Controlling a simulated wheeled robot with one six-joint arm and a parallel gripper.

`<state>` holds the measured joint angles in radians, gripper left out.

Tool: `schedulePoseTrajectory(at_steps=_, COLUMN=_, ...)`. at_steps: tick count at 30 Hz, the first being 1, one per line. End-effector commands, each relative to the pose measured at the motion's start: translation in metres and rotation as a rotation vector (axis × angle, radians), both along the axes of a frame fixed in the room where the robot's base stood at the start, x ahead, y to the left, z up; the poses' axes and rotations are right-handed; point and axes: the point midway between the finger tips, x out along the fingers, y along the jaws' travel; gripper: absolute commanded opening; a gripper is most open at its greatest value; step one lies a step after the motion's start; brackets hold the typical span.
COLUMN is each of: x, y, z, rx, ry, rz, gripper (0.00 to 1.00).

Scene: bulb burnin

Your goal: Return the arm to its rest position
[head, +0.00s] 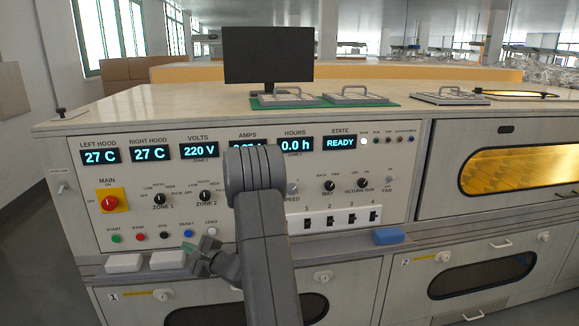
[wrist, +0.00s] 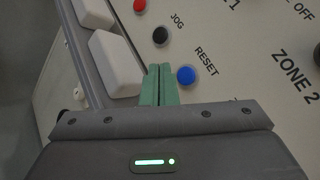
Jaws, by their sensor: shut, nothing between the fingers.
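My gripper (head: 190,256) is in front of the lower left part of the control panel, below the row of push buttons, with my grey arm rising across the panel's middle. In the wrist view my gripper (wrist: 159,72) shows its two green fingers pressed together with nothing between them. Its fingertips appear beside the blue RESET button (wrist: 186,75) and a white block (wrist: 116,64); I cannot tell whether they touch either. My arm hides part of the AMPS display and some controls behind it.
The panel (head: 130,215) has a red MAIN switch (head: 110,200), knobs and displays; STATE reads READY. Two white blocks (head: 168,260) and a blue block (head: 387,236) lie on the ledge. A monitor (head: 268,55) and several handled plates stand on top. An amber window (head: 520,172) is at right.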

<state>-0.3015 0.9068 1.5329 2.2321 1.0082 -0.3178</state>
Motion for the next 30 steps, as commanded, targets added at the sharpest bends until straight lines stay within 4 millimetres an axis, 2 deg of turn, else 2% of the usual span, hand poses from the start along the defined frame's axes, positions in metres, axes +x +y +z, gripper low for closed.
schedulePoseTrajectory(at_steps=1, x=-0.001, y=0.000, z=0.005, rx=0.000, ry=0.002, rz=0.000, gripper=0.00)
schedulePoseTrajectory(at_steps=12, x=-0.008, y=-0.002, z=0.005, rx=0.000, ry=0.002, rz=-0.002, gripper=0.00)
schedulePoseTrajectory(at_steps=14, x=-0.018, y=-0.005, z=-0.003, rx=0.001, ry=0.000, rz=-0.001, gripper=0.00)
schedulePoseTrajectory(at_steps=21, x=-0.047, y=-0.011, z=-0.002, rx=0.001, ry=-0.002, rz=-0.001, gripper=0.00)
schedulePoseTrajectory(at_steps=30, x=-0.058, y=-0.014, z=0.001, rx=0.001, ry=-0.001, rz=-0.001, gripper=0.00)
